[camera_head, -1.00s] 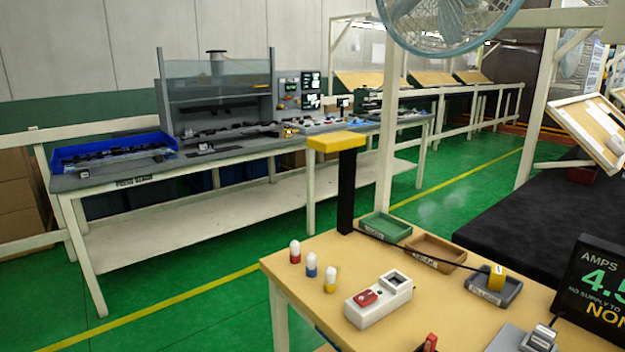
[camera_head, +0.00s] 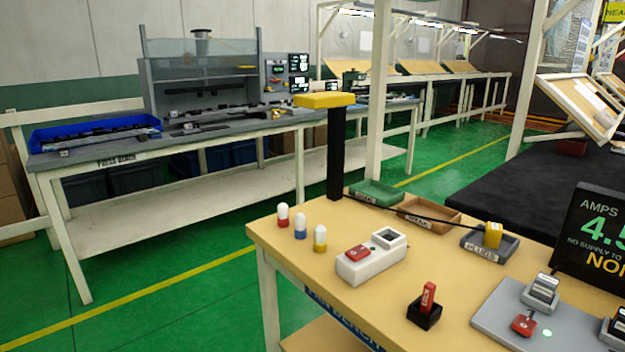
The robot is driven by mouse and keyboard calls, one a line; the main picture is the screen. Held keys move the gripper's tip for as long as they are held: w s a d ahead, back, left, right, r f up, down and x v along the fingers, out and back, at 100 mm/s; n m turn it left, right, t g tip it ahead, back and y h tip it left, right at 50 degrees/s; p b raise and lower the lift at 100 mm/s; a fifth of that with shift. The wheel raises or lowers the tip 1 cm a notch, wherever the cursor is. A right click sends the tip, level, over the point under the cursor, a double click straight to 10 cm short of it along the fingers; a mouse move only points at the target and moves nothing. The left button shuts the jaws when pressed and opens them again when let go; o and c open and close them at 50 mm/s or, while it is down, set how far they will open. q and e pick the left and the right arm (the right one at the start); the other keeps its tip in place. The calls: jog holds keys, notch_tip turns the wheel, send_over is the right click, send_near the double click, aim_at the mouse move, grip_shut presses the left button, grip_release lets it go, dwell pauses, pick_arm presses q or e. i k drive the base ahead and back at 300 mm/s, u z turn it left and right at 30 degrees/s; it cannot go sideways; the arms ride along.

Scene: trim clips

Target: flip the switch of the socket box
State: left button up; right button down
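The white socket box (camera_head: 371,262) lies on the yellow-topped bench. It has a red switch (camera_head: 358,252) on its near left part and a dark square socket opening (camera_head: 384,236) at its far right end. Which way the switch is tipped is too small to tell. Neither of my grippers is in view.
Three white-capped bulbs or pegs with red, blue and yellow bases (camera_head: 300,227) stand left of the box. Trays, one grey with a yellow block (camera_head: 493,235), lie behind. A red item in a black holder (camera_head: 427,299), a grey plate (camera_head: 545,325) and an AMPS display (camera_head: 597,240) are right.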

aim_at(358, 252)
jog(key=z, duration=0.55)
jog(key=k, duration=1.3)
jog(key=u, duration=0.15)
jog(key=i, duration=0.9)
jog(key=u, duration=0.4)
